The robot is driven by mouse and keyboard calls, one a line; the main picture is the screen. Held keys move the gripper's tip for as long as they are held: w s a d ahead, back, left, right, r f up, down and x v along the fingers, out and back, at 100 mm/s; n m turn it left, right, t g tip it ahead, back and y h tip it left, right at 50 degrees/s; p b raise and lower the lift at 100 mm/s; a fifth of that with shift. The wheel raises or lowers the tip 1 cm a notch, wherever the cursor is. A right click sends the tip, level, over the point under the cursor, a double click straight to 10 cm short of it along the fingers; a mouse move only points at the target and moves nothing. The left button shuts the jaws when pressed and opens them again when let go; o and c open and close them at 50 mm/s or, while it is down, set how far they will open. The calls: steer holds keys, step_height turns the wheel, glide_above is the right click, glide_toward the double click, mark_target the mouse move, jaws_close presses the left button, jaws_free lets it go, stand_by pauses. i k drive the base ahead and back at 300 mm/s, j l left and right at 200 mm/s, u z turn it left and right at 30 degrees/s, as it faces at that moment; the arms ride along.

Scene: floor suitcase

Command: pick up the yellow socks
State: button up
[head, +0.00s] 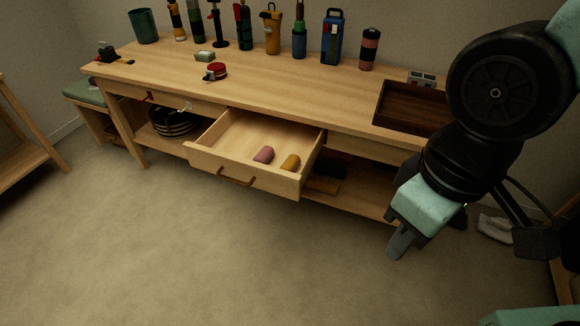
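A small rounded yellow bundle (290,162), which looks like the yellow socks, lies in an open wooden drawer (240,178) near its front right corner. A pink bundle (263,155) lies just left of it, a small gap apart. My gripper (400,243) hangs at the right, in front of the bench and well right of the drawer, apart from the socks. It points down and is seen from the side, so its opening does not show.
The wooden bench (290,91) carries bottles and tools along the wall and a dark tray (400,112) at the right. Black pans (172,122) sit on the lower shelf. A whitish object (494,228) lies at the right. The floor before the drawer is clear.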

mark_target(292, 162)
steer(key=i+j, duration=0.15)
steer(key=j, duration=0.25)
steer(key=i+j, duration=0.15)
steer(key=j, duration=0.25)
steer(key=i+j+z, duration=0.1)
steer(key=j, duration=0.35)
steer(key=i+j, duration=0.15)
steer(key=j, duration=0.25)
steer(key=i+j, duration=0.15)
steer(key=j, duration=0.3)
steer(key=i+j+z, duration=0.1)
steer(key=j, duration=0.3)
steer(key=i+j, duration=0.15)
steer(key=j, duration=0.3)
steer(key=i+j, duration=0.1)
steer(key=j, duration=0.3)
